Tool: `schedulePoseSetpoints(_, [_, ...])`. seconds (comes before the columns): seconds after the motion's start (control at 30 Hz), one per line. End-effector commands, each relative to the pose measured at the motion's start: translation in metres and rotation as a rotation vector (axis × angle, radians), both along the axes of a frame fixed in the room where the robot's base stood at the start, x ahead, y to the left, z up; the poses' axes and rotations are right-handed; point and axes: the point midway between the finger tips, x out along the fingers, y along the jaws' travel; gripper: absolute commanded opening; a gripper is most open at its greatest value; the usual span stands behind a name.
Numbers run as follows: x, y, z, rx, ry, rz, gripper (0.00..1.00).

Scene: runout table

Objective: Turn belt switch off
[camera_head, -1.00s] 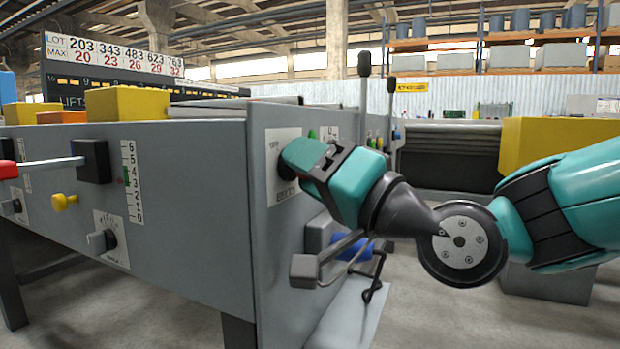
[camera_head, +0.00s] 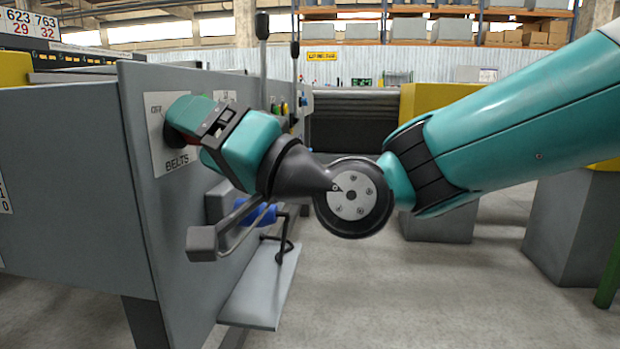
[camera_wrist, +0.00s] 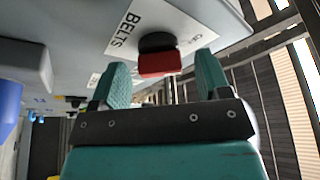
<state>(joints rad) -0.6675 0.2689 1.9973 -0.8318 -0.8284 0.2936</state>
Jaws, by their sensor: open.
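The belt switch (camera_wrist: 158,63) is a red handle on a round black base, on a white plate marked BELTS (camera_wrist: 122,38). In the head view the BELTS plate (camera_head: 176,163) is on the grey end panel, and my gripper covers most of the switch. My gripper (camera_wrist: 162,72) is open. In the wrist view its two teal fingers stand on either side of the red handle, with gaps showing. In the head view my gripper (camera_head: 190,122) points at the plate. The handle's exact turn angle is hard to tell.
Below the plate, a grey-ended lever (camera_head: 203,242) and a blue part (camera_head: 256,212) stick out from the panel. A grey shelf (camera_head: 260,285) is lower down. Upright levers (camera_head: 263,70) stand behind the panel. The floor to the right is open, with yellow-topped machines beyond.

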Motion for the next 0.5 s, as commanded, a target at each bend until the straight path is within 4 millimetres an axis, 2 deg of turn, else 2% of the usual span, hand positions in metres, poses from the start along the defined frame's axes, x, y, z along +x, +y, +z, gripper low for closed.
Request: schedulePoseSetpoints(0.5, [-0.039, -0.111, -0.037, -0.001, 0.003, -0.009, 0.70])
